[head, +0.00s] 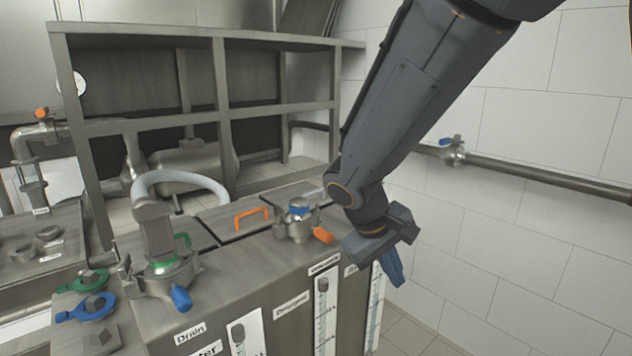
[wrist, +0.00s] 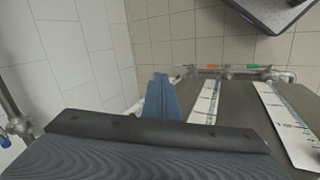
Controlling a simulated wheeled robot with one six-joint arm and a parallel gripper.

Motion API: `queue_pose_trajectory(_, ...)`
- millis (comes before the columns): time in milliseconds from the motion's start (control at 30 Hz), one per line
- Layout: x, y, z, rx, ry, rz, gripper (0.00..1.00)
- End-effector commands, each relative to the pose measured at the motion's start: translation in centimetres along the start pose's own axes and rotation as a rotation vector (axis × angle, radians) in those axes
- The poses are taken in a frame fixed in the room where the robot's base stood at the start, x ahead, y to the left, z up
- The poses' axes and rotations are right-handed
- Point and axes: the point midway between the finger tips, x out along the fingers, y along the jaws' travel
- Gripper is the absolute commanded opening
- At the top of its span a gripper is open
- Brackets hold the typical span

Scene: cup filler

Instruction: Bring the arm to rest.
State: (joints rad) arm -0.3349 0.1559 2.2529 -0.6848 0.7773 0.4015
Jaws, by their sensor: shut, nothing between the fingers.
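My gripper (head: 393,268) shows in the head view as blue fingers pointing down, at the front right edge of the metal cabinet (head: 262,262). The fingers are closed together and hold nothing. In the wrist view the blue fingers of my gripper (wrist: 161,98) stand side by side, with the cabinet's white gauge strips (wrist: 208,103) to their right. My dark grey arm comes down from the upper right of the head view. It hides part of the wall and the cabinet's right end.
A valve with an orange handle (head: 322,235) sits on the cabinet top, close left of my gripper. A filler with a blue handle (head: 181,299) and grey hose stands further left. A wall pipe (head: 520,171) runs at right. Floor space before the right wall looks clear.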

Motion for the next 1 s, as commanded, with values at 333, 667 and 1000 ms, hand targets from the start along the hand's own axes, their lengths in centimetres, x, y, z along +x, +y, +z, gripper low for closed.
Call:
queue_pose_trajectory(333,3.2,-2.6,6.8,0.272,0.027,-0.309,0.00)
queue_pose_trajectory(667,4.2,-2.6,9.2,0.462,0.087,-0.393,0.00)
queue_pose_trajectory(1000,5.6,-5.8,8.2,0.420,0.093,-0.418,0.00)
